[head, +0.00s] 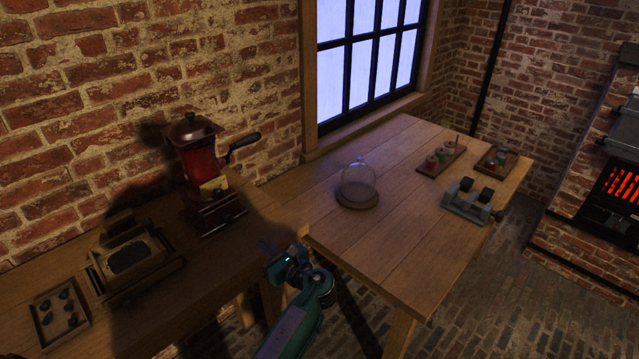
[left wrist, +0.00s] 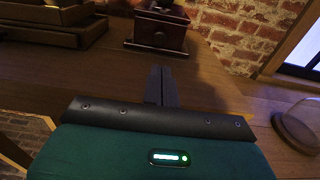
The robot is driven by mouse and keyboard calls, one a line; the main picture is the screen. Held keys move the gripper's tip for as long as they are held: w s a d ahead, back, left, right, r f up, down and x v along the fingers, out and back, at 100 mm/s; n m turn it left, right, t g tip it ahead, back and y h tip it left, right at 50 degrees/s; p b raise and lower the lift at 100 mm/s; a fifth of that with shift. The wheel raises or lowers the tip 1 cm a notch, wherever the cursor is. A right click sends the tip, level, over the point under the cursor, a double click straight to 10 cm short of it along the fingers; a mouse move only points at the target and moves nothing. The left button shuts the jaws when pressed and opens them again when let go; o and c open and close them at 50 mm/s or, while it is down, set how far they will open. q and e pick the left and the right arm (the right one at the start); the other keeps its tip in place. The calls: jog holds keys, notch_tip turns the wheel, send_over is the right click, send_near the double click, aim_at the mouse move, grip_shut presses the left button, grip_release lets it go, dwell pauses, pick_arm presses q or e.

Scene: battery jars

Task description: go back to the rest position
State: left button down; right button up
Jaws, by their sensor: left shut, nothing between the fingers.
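My left gripper (head: 268,247) is at the end of a green arm that comes up from the bottom of the head view. It is over the right end of the left bench, near the gap to the other table. In the left wrist view its dark fingers (left wrist: 161,86) are pressed together, with nothing between them. The red grinder (head: 204,172) with a side crank stands beyond it on the bench; its base (left wrist: 158,32) shows ahead of the fingers, apart from them. My right gripper is in neither view.
A glass dome on a round wooden base (head: 357,199) stands on the right table (head: 400,230). Farther back are two small trays (head: 441,160) (head: 497,160) and a grey metal device (head: 468,204). A wooden frame box (head: 137,262) and a tray of dark lumps (head: 59,310) lie on the left bench.

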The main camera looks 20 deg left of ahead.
pick_arm(q)
jog(key=s+d+f+n+g+h, duration=0.1)
jog(key=s+d+f+n+h, duration=0.1)
jog(key=s+f+n+h, duration=0.45)
jog(key=s+d+f+n+g+h, duration=0.1)
jog(key=s+f+n+h, duration=0.3)
jog(key=s, duration=0.6)
jog(key=s+d+r+n+g+h, duration=0.1)
jog(key=s+d+r+n+h, duration=0.15)
jog(key=s+d+n, duration=0.35)
jog(key=s+d+r+n+h, duration=0.1)
jog(key=s+d+n+h, duration=0.3)
jog(key=s, duration=0.5)
notch_tip(320, 180, down, 30)
jog(key=f+g, duration=0.1)
jog(key=s+a+f, duration=0.1)
jog(key=s+f, duration=0.8)
jog(key=s+a+f+g, duration=0.1)
jog(key=s+a+f, duration=0.1)
jog(key=s+f, duration=0.8)
jog(key=shift+a+g+y, duration=0.25)
jog(key=shift+g+y, duration=0.05)
jog(key=shift+y, duration=0.1)
